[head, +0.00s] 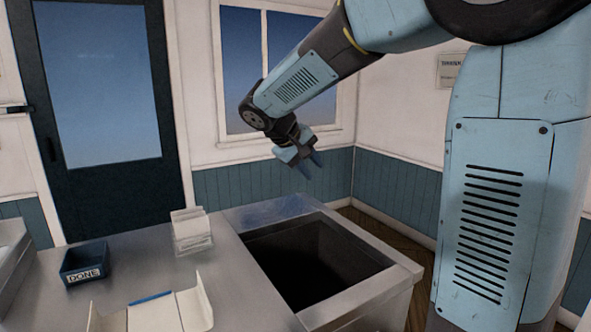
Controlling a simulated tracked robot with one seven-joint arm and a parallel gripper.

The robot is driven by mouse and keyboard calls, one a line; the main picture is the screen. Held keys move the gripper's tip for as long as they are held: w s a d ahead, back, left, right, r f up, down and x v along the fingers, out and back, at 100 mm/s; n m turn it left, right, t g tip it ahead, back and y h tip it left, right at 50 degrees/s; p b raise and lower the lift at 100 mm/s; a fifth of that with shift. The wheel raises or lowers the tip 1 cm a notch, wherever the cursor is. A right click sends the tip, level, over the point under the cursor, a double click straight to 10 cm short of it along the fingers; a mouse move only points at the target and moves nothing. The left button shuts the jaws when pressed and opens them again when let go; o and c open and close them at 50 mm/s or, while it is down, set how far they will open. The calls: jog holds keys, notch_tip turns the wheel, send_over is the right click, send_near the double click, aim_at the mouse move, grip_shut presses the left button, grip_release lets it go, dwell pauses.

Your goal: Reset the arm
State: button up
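My gripper (311,166) hangs in the air at the end of my light-blue arm, above the far side of the steel counter. Its two bluish fingers point down and to the right, and they look parted with nothing between them. The arm reaches in from the upper right and bends down at the wrist. The gripper is apart from the counter and touches nothing that I can see.
The steel counter (235,283) has a deep dark opening (310,262) below my gripper. A dark blue box labelled DONE (83,264), a white holder (190,232) and an open white carton (160,312) stand on its left. Behind are a window (240,70) and a dark door (45,120).

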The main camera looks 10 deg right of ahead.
jog(key=s+d+f+m+t+y, duration=0.1)
jog(key=s+d+m+y, duration=0.1)
jog(key=s, duration=1.1)
jog(key=s+d+f+m+y, duration=0.2)
jog(key=s+y, duration=0.3)
jog(key=s, duration=0.8)
jog(key=shift+s+f+t, duration=0.15)
jog(key=shift+t, duration=0.25)
